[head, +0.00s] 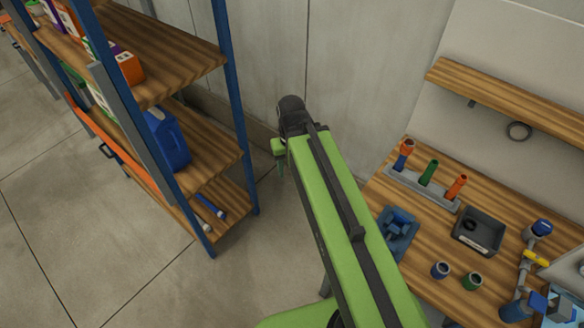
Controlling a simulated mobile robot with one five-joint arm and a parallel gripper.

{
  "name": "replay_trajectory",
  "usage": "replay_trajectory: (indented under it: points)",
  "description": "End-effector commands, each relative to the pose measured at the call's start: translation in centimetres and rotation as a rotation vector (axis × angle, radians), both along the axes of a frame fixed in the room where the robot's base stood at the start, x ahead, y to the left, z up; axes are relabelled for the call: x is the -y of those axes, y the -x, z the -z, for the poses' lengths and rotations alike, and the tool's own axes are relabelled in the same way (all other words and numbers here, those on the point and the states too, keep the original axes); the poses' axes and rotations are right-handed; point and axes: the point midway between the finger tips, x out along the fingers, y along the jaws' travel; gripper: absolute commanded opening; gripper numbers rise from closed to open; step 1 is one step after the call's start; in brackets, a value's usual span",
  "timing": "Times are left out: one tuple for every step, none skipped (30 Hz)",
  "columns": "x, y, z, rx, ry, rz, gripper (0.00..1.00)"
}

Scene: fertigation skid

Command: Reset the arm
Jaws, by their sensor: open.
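My green arm reaches up from the lower middle of the head view, with a dark end joint near the wall. A small green part at the arm's far end, seemingly my gripper (279,152), shows left of the arm over the open floor between the shelf rack and the workbench. It is small and partly hidden by the arm, so its fingers are hard to make out. I see nothing held in it, and it touches neither the rack nor the bench.
A blue-posted shelf rack (232,95) with wooden shelves and a blue jug (168,140) stands left. A wooden workbench (425,235) on the right bears a tool holder (420,188), a black tray (478,232), a blue vise-like block (398,230) and pipe fittings (530,260). A wall shelf (510,100) hangs above.

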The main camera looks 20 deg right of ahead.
Motion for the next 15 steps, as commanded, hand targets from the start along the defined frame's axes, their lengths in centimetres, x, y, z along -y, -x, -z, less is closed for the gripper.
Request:
replay_trajectory:
  points:
    - [0.0, 0.0, 0.0, 0.0, 0.0, 0.001, 0.5]
    - [0.0, 0.0, 0.0, 0.0, 0.0, 0.002, 0.5]
    - [0.0, 0.0, 0.0, 0.0, 0.0, 0.002, 0.5]
    - [0.0, 0.0, 0.0, 0.0, 0.0, 0.003, 0.5]
    - [0.0, 0.0, 0.0, 0.0, 0.0, 0.003, 0.5]
    - [0.0, -0.1, 0.2, 0.0, 0.0, 0.004, 0.5]
    - [0.0, -0.1, 0.6, 0.0, 0.0, 0.004, 0.5]
    - [0.0, -0.1, 1.1, 0.0, 0.0, 0.004, 0.5]
    - [0.0, -0.1, 1.9, 0.0, 0.0, 0.005, 0.5]
    - [0.1, -0.1, 2.7, 0.0, 0.0, 0.005, 0.5]
    - [0.1, -0.1, 3.7, 0.0, 0.0, 0.005, 0.5]
    - [0.1, -0.1, 5.0, 0.0, 0.0, 0.005, 0.5]
    - [0.1, 0.0, 6.0, 0.0, 0.0, 0.005, 0.5]
    - [0.1, 0.0, 7.0, 0.0, 0.0, 0.006, 0.5]
    - [0.1, 0.0, 8.2, 0.0, 0.0, 0.006, 0.5]
